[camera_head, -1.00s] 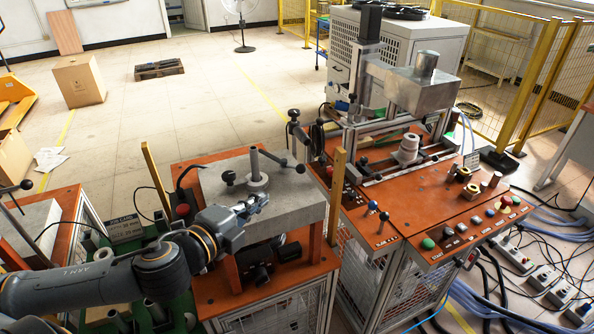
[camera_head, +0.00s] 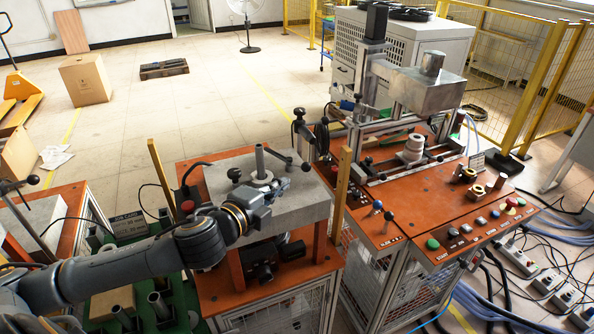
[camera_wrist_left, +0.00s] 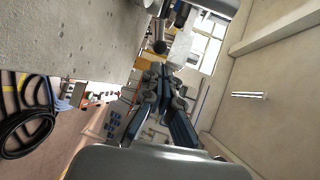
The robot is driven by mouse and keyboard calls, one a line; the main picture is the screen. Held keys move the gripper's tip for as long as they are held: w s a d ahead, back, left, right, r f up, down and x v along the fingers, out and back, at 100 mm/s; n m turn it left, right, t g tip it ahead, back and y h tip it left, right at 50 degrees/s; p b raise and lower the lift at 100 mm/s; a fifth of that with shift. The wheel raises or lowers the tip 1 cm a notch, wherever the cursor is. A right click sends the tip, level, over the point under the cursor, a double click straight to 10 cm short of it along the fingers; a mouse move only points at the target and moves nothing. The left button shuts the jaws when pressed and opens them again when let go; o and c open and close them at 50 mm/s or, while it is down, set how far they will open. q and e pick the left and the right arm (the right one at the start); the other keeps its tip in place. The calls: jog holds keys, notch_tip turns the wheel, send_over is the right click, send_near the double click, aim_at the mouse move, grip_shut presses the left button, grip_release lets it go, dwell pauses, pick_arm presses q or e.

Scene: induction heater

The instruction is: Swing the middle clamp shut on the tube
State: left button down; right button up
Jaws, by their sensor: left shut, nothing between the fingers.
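A grey upright tube (camera_head: 260,160) stands in a round collar (camera_head: 262,178) on the grey block (camera_head: 310,203) of the middle station. A clamp lever with dark ball ends (camera_head: 290,158) reaches across behind the tube on the right. Another dark clamp knob (camera_head: 234,174) sits left of the tube. My left gripper (camera_head: 284,186) is shut and empty, just in front of and right of the tube's base, above the block. In the left wrist view its fingers (camera_wrist_left: 163,80) are together, and the block's face (camera_wrist_left: 70,38) shows at upper left. My right gripper is in neither view.
Yellow posts (camera_head: 341,190) stand beside the block. A red button (camera_head: 188,206) is at the station's left. The orange control bench (camera_head: 400,205) with buttons and a press stands to the right. A green rack with tubes (camera_head: 160,305) lies under my left arm.

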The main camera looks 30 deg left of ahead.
aim_at(304, 169)
pick_arm(q)
jog(key=p+x, duration=0.2)
jog(key=x, duration=0.4)
jog(key=shift+d+r, duration=0.1)
jog(key=shift+w+f, duration=0.25)
jog(key=shift+w, duration=0.4)
jog(key=shift+w+d, duration=0.1)
